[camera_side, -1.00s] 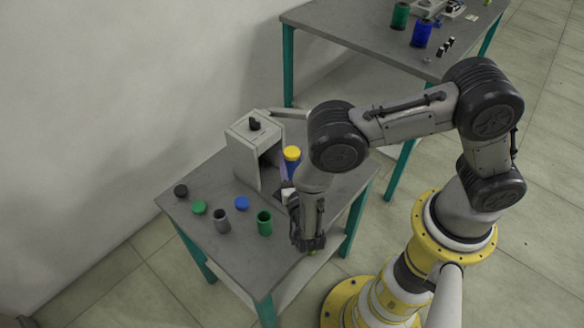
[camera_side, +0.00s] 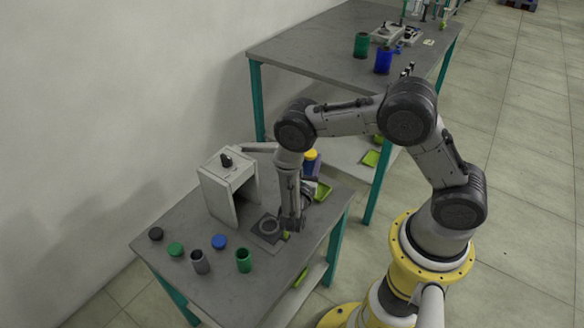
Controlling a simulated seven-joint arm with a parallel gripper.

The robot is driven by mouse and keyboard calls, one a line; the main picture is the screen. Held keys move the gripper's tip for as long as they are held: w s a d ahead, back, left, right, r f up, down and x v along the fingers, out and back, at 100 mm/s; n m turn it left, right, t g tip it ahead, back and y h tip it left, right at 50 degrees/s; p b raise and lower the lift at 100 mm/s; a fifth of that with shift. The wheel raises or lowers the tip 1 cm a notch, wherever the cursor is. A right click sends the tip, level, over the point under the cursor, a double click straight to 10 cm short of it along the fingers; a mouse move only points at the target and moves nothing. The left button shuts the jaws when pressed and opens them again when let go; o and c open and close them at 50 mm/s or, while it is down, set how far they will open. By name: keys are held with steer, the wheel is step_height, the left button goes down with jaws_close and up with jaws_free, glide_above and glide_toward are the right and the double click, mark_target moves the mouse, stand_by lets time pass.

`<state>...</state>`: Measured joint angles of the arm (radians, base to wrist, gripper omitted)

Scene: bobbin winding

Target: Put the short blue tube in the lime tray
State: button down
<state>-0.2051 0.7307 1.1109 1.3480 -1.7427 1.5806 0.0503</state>
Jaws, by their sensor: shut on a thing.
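The lime tray (camera_side: 322,190) lies at the table's far right edge, partly hidden behind my arm. My gripper (camera_side: 289,228) points down over the right side of the near table, right of a dark plate with a grey ring (camera_side: 268,227). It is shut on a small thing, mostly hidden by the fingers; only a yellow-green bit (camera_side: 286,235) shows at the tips. A blue container with a yellow lid (camera_side: 311,158) stands behind my arm.
A white box-like stand (camera_side: 226,185) is at the back. The front right tabletop is clear.

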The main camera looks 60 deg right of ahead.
mark_target(311, 173)
steer(key=shift+s+d+f+g, duration=0.15)
steer(key=shift+d+f+g, duration=0.15)
steer(key=shift+d, duration=0.1)
steer(key=shift+f, duration=2.15)
steer(key=shift+f, duration=0.35)
steer(key=shift+f, duration=0.35)
steer(key=shift+s+f, duration=0.2)
steer(key=shift+f, duration=0.2)
steer(key=shift+c, duration=1.4)
jaws_free()
steer(key=shift+a, duration=0.1)
steer(key=shift+w+r, duration=0.2)
steer(key=shift+r, duration=3.5)
